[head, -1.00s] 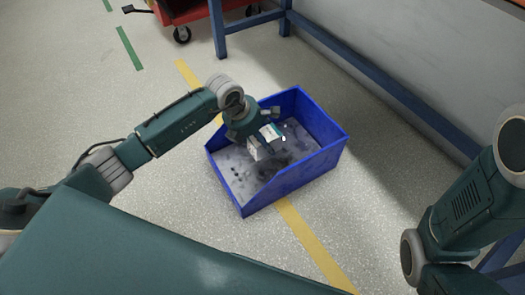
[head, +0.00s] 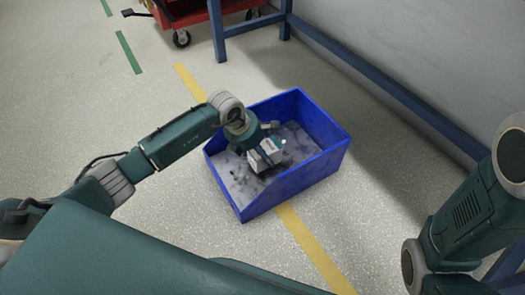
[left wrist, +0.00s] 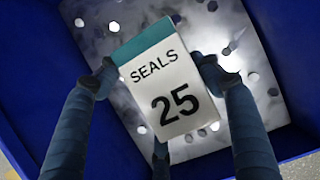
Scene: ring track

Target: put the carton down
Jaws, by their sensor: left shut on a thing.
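The carton (head: 265,156) is a small white box with a teal band. In the left wrist view the carton (left wrist: 163,88) shows the label "SEALS 25". My left gripper (head: 262,147) is shut on it, with fingers at both sides. It holds the carton inside the outline of an open blue bin (head: 292,181). The bin's grey, spotted floor shows behind the carton; I cannot tell whether the carton touches it. At the right of the head view part of my right arm shows, but its gripper is out of view.
The bin stands on the speckled floor across a yellow line (head: 316,250). A blue frame (head: 385,84) runs along the wall at the right. A red cart (head: 190,12) stands at the top. The floor left of the bin is clear.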

